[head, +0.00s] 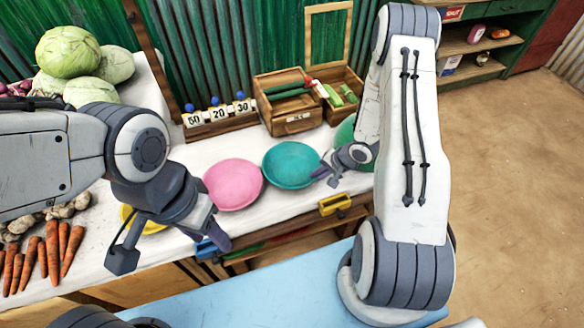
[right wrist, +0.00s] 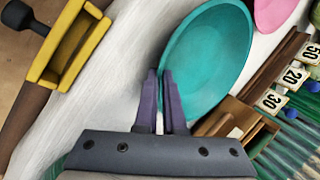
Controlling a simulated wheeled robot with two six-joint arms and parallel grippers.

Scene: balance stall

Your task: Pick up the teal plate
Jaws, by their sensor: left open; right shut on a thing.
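The teal plate (head: 290,163) is on or just above the white counter, right of the pink plate (head: 233,184); I cannot tell whether it touches the counter. My right gripper (head: 326,172) is at its right edge. In the right wrist view the fingers (right wrist: 160,80) are closed on the rim of the teal plate (right wrist: 210,60). My left gripper (head: 170,250) is open and empty over the counter's front edge, near a yellow plate (head: 150,224) that my left arm partly hides.
A wooden box (head: 290,121) and number tags (head: 219,113) stand behind the plates. A yellow scoop-like holder (head: 335,204) sits at the counter's front edge. Carrots (head: 52,250) and cabbages (head: 68,52) lie at left. A green plate (head: 346,130) is partly behind my right arm.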

